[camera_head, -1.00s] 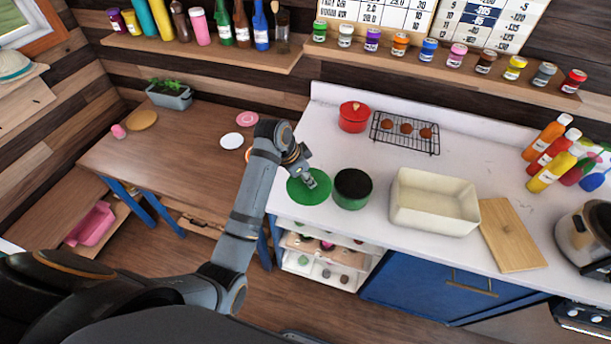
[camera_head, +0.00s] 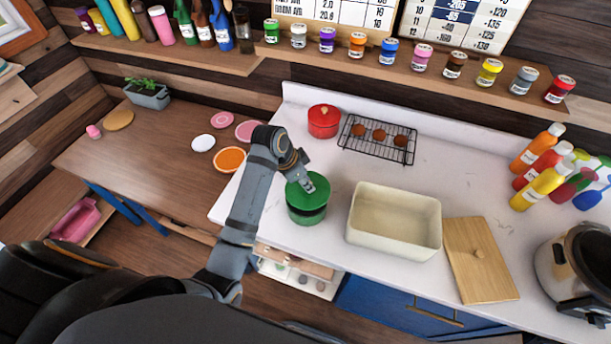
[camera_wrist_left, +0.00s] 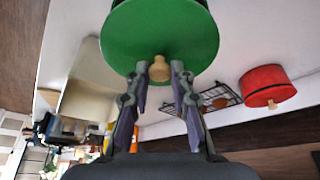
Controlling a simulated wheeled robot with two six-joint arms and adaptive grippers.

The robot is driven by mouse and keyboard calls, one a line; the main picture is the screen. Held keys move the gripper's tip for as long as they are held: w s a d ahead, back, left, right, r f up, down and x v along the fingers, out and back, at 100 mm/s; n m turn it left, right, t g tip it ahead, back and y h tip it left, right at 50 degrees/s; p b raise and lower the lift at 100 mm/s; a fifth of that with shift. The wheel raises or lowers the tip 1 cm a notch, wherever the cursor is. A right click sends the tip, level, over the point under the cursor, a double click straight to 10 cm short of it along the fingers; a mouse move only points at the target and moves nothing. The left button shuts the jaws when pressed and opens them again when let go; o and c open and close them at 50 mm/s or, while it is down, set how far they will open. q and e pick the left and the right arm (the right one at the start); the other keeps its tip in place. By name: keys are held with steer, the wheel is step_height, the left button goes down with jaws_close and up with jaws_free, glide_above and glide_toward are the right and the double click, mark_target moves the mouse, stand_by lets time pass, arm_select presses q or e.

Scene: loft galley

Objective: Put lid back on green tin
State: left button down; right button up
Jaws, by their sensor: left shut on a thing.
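The green lid (camera_head: 319,194) lies over the mouth of the green tin (camera_head: 306,216) on the white counter, roughly in line with it. In the left wrist view the lid (camera_wrist_left: 150,40) fills the top, its pale wooden knob (camera_wrist_left: 159,73) between my fingers. My left gripper (camera_head: 306,186) is shut on this knob from above. A dark band shows between lid and tin; I cannot tell whether the lid rests fully on the rim. The lid hides the tin's inside. My right gripper is not in view.
A cream bin (camera_head: 394,243) stands close right of the tin, with a wooden board (camera_head: 478,262) beyond it. A red pot (camera_head: 323,123) and a cooling rack (camera_head: 378,140) are behind. An orange plate (camera_head: 229,160) lies on the wooden table at left.

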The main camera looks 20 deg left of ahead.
arm_select(q)
step_height(320, 180, down, 2)
steer(key=shift+f, duration=0.1)
steer(key=shift+a+f+b, duration=0.15)
steer(key=shift+f+b, duration=0.15)
steer(key=shift+b, duration=0.05)
steer(key=shift+s+f, duration=0.1)
steer(key=shift+f, duration=0.3)
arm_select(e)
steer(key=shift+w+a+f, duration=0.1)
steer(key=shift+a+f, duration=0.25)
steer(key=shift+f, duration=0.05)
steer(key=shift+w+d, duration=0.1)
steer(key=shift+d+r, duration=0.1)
arm_select(q)
steer(key=shift+r+p, duration=0.1)
steer(key=shift+p, duration=0.25)
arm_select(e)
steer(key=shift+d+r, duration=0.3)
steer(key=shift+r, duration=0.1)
